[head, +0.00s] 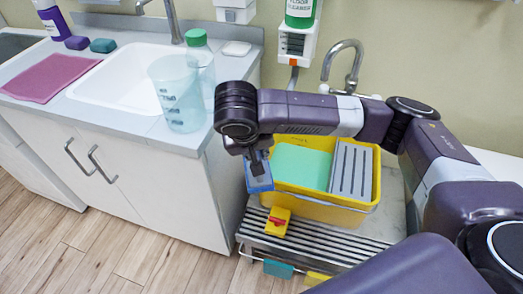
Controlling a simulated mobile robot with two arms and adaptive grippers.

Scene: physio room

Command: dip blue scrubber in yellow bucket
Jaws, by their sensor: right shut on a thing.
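The yellow bucket (322,207) sits on a slatted metal stand at the centre right. Pale green content fills its left part, and a grey ribbed insert covers its right part. My right gripper (255,165) points down at the bucket's left edge. It is shut on the blue scrubber (259,181), which hangs tilted at the bucket's left rim, in front of it in the picture. I cannot tell whether scrubber and rim touch. My left gripper is not in view.
A counter with a white sink (127,75) stands left, holding a measuring jug (178,97), a green-capped bottle (201,62), a pink cloth (52,77) and sponges (103,45). A tap (343,62) rises behind the bucket. A yellow block with red (277,222) is on the slats (310,243).

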